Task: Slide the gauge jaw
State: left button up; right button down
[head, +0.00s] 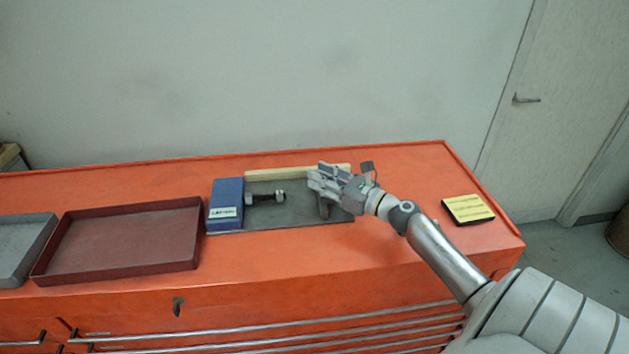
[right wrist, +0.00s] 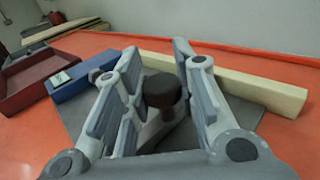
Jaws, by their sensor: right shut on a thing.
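My right gripper (head: 318,180) is over the right part of a grey plate (head: 290,215). In the right wrist view its fingers stand on both sides of a dark round knob (right wrist: 162,90) on a grey post, and it is shut on this knob. A dark upright piece (head: 323,208), seemingly the gauge jaw, shows under the gripper; the hand hides most of it. A dark bolt (head: 265,198) lies on the plate left of the gripper, with its left end close to a blue block (head: 226,203) bearing a white label. My left gripper is not in view.
A pale wooden strip (head: 275,174) runs along the plate's back edge. A dark red tray (head: 120,262) and a grey tray (head: 22,268) stand at left. A yellow-topped pad (head: 468,208) lies at right. The orange top (head: 300,262) is clear in front.

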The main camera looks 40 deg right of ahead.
jog(key=shift+d, duration=0.15)
jog(key=c, duration=1.5)
grip_release()
jog(key=o, duration=0.3)
jog(key=shift+s+d, duration=0.15)
jog(key=shift+d, duration=0.05)
jog(key=shift+a, duration=0.15)
jog(key=shift+s+f, duration=0.1)
jog(key=shift+s, duration=0.05)
jog(key=v, duration=0.7)
jog(key=shift+s, duration=0.1)
